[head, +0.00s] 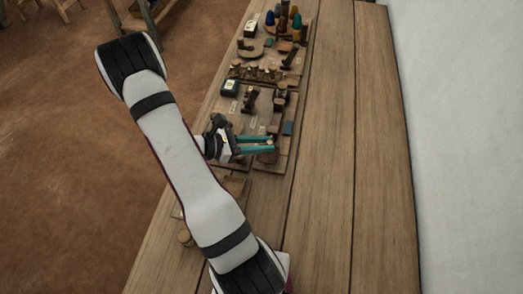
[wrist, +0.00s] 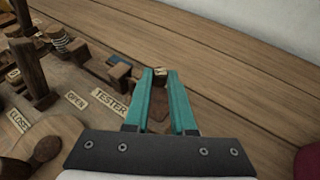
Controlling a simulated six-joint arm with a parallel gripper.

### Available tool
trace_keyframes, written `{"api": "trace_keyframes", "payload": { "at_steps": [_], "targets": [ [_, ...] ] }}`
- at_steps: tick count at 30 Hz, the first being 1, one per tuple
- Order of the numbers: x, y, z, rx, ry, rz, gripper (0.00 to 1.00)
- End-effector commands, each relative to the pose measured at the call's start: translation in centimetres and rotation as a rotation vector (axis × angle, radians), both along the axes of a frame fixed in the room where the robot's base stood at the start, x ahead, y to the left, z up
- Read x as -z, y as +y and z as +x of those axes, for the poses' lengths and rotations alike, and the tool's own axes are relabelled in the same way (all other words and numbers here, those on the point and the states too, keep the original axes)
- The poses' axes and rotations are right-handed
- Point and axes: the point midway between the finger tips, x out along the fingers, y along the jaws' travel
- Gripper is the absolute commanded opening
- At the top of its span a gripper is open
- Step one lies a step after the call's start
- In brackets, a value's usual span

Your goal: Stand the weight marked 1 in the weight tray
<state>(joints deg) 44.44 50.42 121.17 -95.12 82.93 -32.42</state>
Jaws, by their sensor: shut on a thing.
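My gripper (head: 272,144) reaches over the near part of the wooden boards on the bench, with its teal fingers pointing right. In the wrist view my gripper (wrist: 160,74) is shut on a small brown piece (wrist: 160,72) at its fingertips. I cannot read a mark on this piece, so I cannot tell whether it is the weight marked 1. A darker brown surface shows below it between the fingers. Several small round brown pieces (head: 262,72) stand in a row farther back on the boards. I cannot pick out the weight tray for certain.
A label reading TESTER (wrist: 109,103) lies left of the fingers, with upright wooden posts (wrist: 30,65) beyond. Coloured cones (head: 283,20) stand at the far end. A dark red round thing (wrist: 308,162) shows at lower right. Bare bench planks (head: 335,150) run along the wall.

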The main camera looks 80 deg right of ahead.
Motion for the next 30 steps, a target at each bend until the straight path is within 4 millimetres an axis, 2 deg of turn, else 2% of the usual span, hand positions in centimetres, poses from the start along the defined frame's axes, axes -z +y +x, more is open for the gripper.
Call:
{"api": "trace_keyframes", "payload": {
  "at_steps": [7, 17, 18, 23, 30],
  "targets": [
    [4.0, -0.1, 0.3, 0.0, 0.002, 0.001, 0.0],
    [4.5, -0.1, 0.3, 0.0, 0.0, 0.001, 0.0],
    [4.5, -0.1, 0.3, -0.001, 0.001, 0.002, 0.25],
    [4.5, -0.1, 0.3, 0.0, 0.0, 0.001, 0.53],
    [4.5, -0.1, 0.3, 0.0, 0.0, 0.001, 0.53]
  ]
}}
